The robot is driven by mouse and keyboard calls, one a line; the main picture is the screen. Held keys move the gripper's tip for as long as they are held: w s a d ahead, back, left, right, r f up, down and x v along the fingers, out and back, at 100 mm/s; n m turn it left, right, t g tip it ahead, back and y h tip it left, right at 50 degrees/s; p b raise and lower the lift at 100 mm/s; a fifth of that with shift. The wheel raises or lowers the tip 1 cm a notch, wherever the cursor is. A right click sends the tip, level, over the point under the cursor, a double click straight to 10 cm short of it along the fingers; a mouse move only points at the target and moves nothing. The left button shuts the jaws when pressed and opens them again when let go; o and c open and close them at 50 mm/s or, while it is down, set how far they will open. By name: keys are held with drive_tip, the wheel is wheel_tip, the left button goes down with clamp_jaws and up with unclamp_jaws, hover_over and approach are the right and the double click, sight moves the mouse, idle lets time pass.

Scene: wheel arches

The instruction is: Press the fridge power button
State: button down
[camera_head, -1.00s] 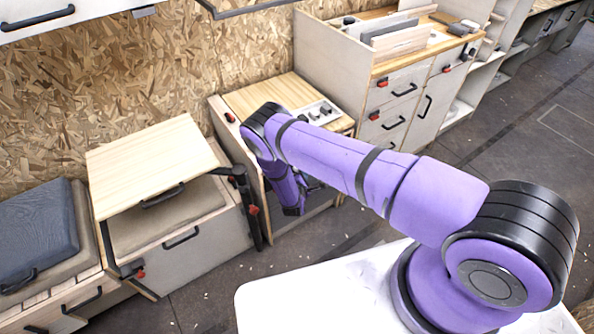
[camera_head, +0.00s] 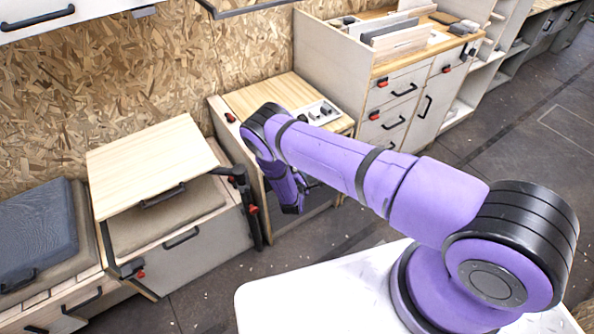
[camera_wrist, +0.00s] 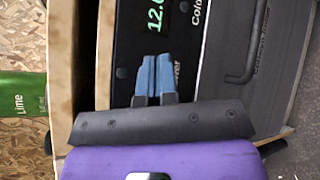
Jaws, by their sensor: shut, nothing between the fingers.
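The fridge's dark control panel (camera_wrist: 127,40) fills the upper middle of the wrist view. It carries a lit green display (camera_wrist: 155,16) and a small round mark (camera_wrist: 122,73), possibly a light or button. A label ending in "wer" is partly covered by my fingers. My gripper (camera_wrist: 155,75) has its blue fingertips together and empty, over the panel beside that label. Whether they touch the panel, I cannot tell. The power button cannot be made out for certain. In the head view, my arm hides the gripper and most of the fridge front.
The fridge door (camera_wrist: 225,75) has a dark handle on the right of the wrist view. A wooden frame edge (camera_wrist: 104,50) runs along the panel's left. In the head view, a wooden worktop (camera_head: 270,95) lies above the fridge, and a half-raised bench lid (camera_head: 150,165) stands left.

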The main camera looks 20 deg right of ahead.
drive_tip(key=shift+w+a, duration=0.1)
drive_tip(key=shift+w, duration=0.25)
idle(0.7)
drive_tip(key=shift+s+d, duration=0.25)
drive_tip(key=shift+s, duration=0.55)
drive_tip(key=shift+s+d, duration=0.3)
drive_tip(key=shift+s, duration=0.65)
drive_tip(key=shift+s+d, duration=0.3)
drive_tip(key=shift+s, duration=0.65)
drive_tip(key=shift+s+d, duration=0.3)
drive_tip(key=shift+s, duration=0.65)
